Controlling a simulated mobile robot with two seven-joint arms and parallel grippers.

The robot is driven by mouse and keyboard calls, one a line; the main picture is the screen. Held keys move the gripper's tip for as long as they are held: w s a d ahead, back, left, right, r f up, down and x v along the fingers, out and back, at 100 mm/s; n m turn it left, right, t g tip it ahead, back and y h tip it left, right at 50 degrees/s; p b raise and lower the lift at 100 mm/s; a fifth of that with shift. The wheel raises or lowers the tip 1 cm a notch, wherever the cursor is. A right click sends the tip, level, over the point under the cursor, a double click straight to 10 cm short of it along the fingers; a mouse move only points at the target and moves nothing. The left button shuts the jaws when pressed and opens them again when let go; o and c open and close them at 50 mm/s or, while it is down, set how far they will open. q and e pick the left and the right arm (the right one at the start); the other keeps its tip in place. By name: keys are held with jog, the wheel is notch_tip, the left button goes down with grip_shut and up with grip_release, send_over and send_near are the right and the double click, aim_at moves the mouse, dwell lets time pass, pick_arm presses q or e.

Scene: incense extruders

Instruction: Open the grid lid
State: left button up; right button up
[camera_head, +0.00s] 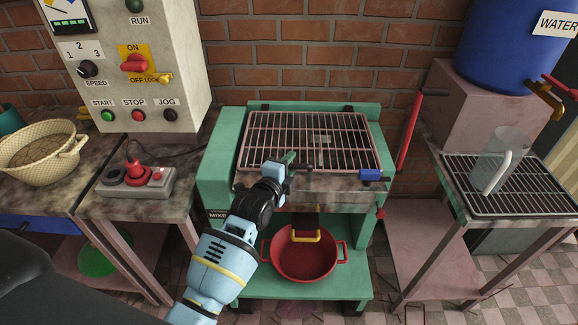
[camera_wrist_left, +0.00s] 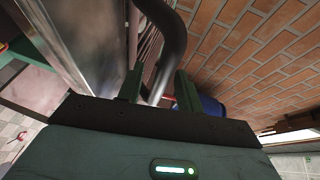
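The grid lid (camera_head: 350,140), a rack of thin metal bars, lies flat over the top of the green mixer (camera_head: 216,165). My left gripper (camera_head: 288,160) is at the front edge of the lid, left of its middle, and covers part of that edge. In the left wrist view, its two green fingers (camera_wrist_left: 159,90) are apart, with a dark curved bar (camera_wrist_left: 174,45) running between them. A gap shows beside the bar, so the grip is not closed on it. Grid bars show behind. My right gripper is not in view.
A red lever (camera_head: 408,130) rises right of the mixer. A red pot (camera_head: 304,258) sits on the lower shelf.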

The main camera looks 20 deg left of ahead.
pick_arm(q)
grip_shut()
jog(key=shift+w+r, duration=0.1)
dwell(0.3)
